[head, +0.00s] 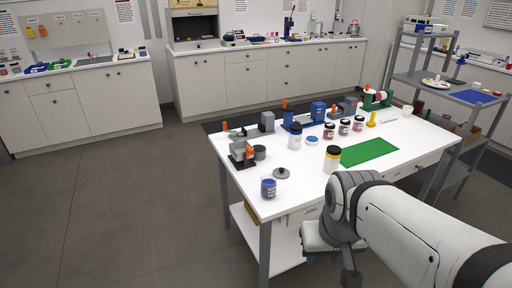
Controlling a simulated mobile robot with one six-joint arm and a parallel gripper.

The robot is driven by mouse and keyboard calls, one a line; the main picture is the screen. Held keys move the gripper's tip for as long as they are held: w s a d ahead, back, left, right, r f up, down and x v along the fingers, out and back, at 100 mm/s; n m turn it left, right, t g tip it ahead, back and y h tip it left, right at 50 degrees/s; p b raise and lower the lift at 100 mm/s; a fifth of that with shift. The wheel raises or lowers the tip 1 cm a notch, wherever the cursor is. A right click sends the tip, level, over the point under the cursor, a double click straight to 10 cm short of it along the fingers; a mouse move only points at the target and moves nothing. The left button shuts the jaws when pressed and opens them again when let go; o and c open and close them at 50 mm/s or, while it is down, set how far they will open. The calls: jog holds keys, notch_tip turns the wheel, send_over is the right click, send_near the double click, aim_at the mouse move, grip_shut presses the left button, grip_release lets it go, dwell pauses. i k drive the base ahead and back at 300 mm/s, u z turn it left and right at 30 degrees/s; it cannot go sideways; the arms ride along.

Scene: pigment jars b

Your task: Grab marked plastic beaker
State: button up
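I cannot pick out a clearly marked plastic beaker; labels are too small to read at this distance. A small white cup (407,110) stands at the far right of the white worktable (300,185). A pale container with a yellow band and black top (332,160) stands near the table's front edge. My arm (410,225) reaches in from the lower right and bends down in front of the table. My gripper (335,248) seems to be low at the arm's end, with its fingers not clearly visible.
A blue jar (268,188) and a loose dark lid (281,173) are at the front left of the table. Small machines and several jars line its back. A green mat (369,151) lies clear. A grey shelf (455,95) stands right; open floor (120,200) lies left.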

aim_at(268, 181)
jog(key=u, duration=0.05)
jog(key=i, duration=0.9)
jog(key=u, duration=0.15)
